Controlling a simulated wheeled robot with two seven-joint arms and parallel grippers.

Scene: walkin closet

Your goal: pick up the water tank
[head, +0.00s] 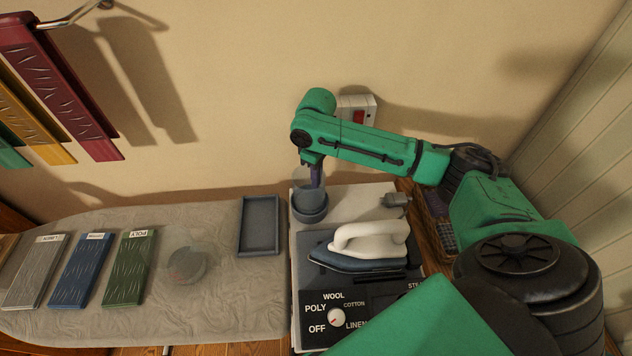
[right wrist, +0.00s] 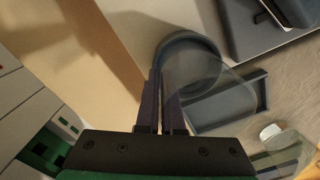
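The water tank (head: 309,188) is a clear, smoky vessel in a round dark holder (head: 309,212) at the back left corner of the ironing station. It also shows in the right wrist view (right wrist: 196,72), beyond my fingertips. My right gripper (head: 317,176) reaches down to it from above. In the right wrist view its two dark fingers (right wrist: 163,85) are nearly together, with a narrow gap, at the tank's near edge. They look shut on its wall, though the contact is partly hidden. The tank appears upright and low over the holder. My left gripper is out of view.
The white iron (head: 370,240) stands on the station in front of the tank, above a dial (head: 336,317). An empty grey tray (head: 259,226) and a clear cup (head: 187,265) lie left on the ironing board.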

